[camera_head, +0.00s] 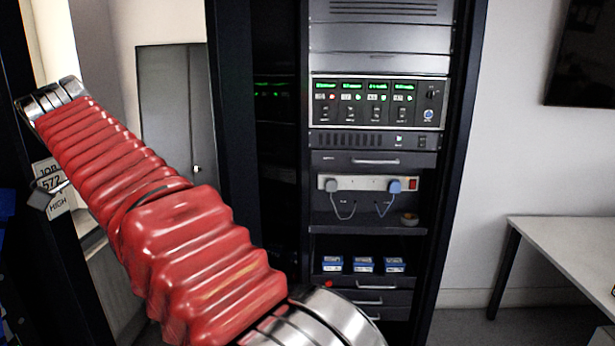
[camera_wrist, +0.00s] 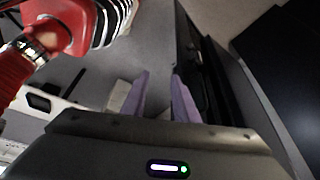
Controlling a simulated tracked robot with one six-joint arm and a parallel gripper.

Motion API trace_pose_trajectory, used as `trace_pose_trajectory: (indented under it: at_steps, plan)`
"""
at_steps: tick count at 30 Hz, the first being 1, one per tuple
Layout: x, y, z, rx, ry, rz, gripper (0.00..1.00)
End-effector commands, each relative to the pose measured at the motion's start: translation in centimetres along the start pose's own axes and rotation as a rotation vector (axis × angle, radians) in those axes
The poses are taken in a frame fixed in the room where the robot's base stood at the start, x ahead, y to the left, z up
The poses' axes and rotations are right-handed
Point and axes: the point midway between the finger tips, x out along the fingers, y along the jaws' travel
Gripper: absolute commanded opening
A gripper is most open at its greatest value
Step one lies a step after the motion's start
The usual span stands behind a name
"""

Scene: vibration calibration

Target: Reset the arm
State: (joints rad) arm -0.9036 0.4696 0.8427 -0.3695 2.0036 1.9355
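My arm (camera_head: 190,240), in a ribbed red sleeve with metal rings, crosses the left half of the head view from the upper left down to the bottom middle. Part of it, red with a metal joint, also shows at the upper left of the wrist view (camera_wrist: 70,25). My gripper (camera_wrist: 160,85) shows only in the wrist view. Its two purple fingers stand apart with bare floor visible between them, so it is open and empty. The gripper's end is out of sight in the head view.
A black equipment rack (camera_head: 458,150) stands in the middle, holding a panel with green displays (camera_head: 378,101), a socket strip (camera_head: 362,184) with two plugs, and blue-and-white boxes (camera_head: 364,265) on a shelf. A white table (camera_head: 570,245) is at the right.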

Motion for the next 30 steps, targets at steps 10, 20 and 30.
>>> trace_pose_trajectory:
  at_steps: [10, 20, 30]
  plan:
    - [0.3, -1.5, 1.2, -0.208, -0.026, -0.059, 0.27]
    - [4.5, -2.9, 4.5, -0.63, -0.053, -0.112, 0.27]
    - [9.7, -1.5, 2.4, -1.066, -0.101, -0.217, 0.27]
